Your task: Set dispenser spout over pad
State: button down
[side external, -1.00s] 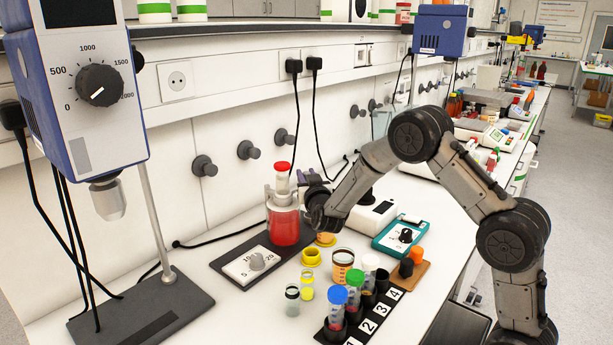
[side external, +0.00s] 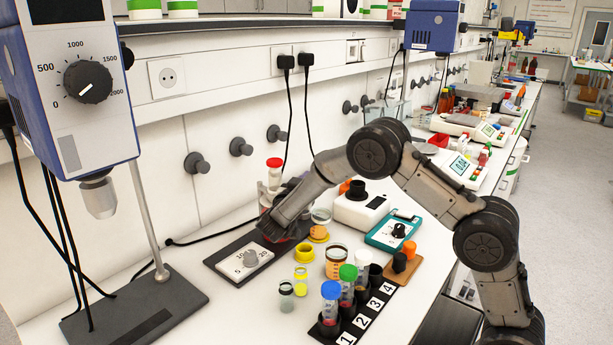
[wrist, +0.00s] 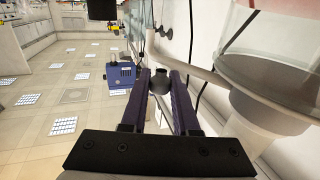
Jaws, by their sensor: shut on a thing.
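The dispenser (side external: 274,178) is a jar of red liquid with a red cap, standing at the back of the bench. My gripper (side external: 268,228) is low in front of it and hides most of the jar. A dark flat pad (side external: 232,244) lies under the jar and carries a white dial plate (side external: 245,263). In the wrist view my fingers (wrist: 162,78) are close together, with a grey tube, seemingly the spout (wrist: 215,78), running from near their tips toward the jar (wrist: 270,55) at right. A dark round piece shows between the tips. The exact grip is hard to see.
Yellow cups (side external: 303,253), an amber beaker (side external: 337,262) and a numbered rack (side external: 361,322) with capped tubes stand in front and to the right. A white device (side external: 361,208) and a teal device (side external: 394,232) are right of the gripper. A stirrer stand (side external: 150,310) is at left.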

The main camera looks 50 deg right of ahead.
jog(key=shift+s+a+r+m+g+h, duration=0.15)
jog(key=shift+s+a+m+g, duration=0.15)
jog(key=shift+m+g, duration=0.4)
jog(key=shift+s+a+f+m+g+h, duration=0.1)
jog(key=shift+s+a+m+g, duration=0.25)
jog(key=shift+g, duration=0.6)
jog(key=shift+s+a+r+m+g+h, duration=0.15)
jog(key=shift+s+a+m+g, duration=0.15)
jog(key=shift+m+g, duration=0.4)
jog(key=shift+f+g, duration=0.1)
jog(key=shift+g, duration=0.15)
jog(key=c, duration=0.7)
grip_release()
jog(key=shift+o, duration=0.2)
jog(key=a, duration=1.3)
jog(key=shift+s+a, duration=0.2)
jog(key=shift+a, duration=0.15)
jog(key=shift+d, duration=0.1)
